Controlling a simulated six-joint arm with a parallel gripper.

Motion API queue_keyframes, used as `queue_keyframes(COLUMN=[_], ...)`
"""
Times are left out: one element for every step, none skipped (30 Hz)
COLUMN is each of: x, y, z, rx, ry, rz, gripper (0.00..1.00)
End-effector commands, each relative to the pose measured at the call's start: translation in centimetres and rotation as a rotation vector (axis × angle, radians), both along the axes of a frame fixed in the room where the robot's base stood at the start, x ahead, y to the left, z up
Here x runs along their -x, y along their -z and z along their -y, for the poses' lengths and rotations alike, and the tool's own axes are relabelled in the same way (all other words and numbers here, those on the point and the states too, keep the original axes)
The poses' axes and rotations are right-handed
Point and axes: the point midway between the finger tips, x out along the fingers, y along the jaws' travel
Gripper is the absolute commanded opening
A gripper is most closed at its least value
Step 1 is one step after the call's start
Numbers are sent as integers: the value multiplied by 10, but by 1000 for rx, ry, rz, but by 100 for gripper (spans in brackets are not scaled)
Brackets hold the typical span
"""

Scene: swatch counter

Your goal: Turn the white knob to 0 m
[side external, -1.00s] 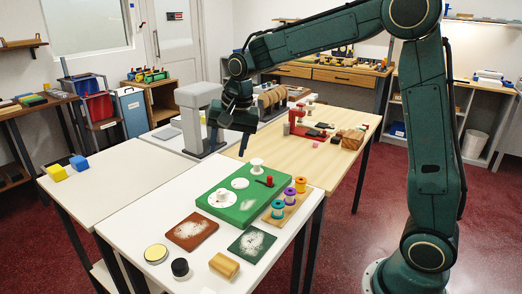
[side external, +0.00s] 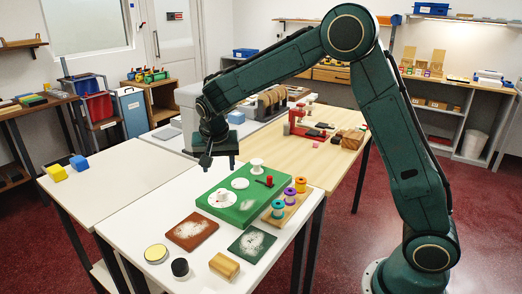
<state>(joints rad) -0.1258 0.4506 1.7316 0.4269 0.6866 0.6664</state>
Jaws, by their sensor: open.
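A green panel (side external: 241,213) lies on the white table. A white dial with a raised white knob (side external: 222,195) sits at its front left. A flat white disc (side external: 240,184) is in its middle, and another white knob-like piece (side external: 257,164) stands at its back edge. I cannot tell which white piece is the task's knob, and any scale marks are too small to read. My gripper (side external: 219,163) is open and empty, pointing down above the back left of the panel. It appears apart from every white piece.
A red-topped lever (side external: 269,181) is on the panel's right side. A wooden rack (side external: 290,204) with several coloured spools stands right of it. Brown (side external: 191,231) and dark green (side external: 252,244) swatches, a round tin (side external: 156,253), a black knob-like piece (side external: 180,267) and a wooden block (side external: 225,265) lie in front.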

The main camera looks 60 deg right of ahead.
Motion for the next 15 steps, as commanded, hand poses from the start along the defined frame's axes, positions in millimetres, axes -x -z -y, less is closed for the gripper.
queue_keyframes(x=[-1,-1,-2,-3,-4,-5,-6,-7,-9,-10,-11,-13,-14,-15,-16], y=[5,8,12,15,19,24,28,32,38,42,46,52,56,61,66], z=[2,3,4,5,6,7,9,10,12,13,15,16,17,19,20], rx=[0,0,0,0,-2,-1,-1,0,-1,-1,-2,-2,-2,-2,-2], ry=[1,1,1,0,0,0,0,1,2,2,2,2,2,1,2], rz=[-3,-3,-4,-4,-4,-5,-5,-6,-5,-5,-5,-5,-5,-5,-5], gripper=[54,54,54,54,54,54,54,54,54,54,54,54,54,54,54])
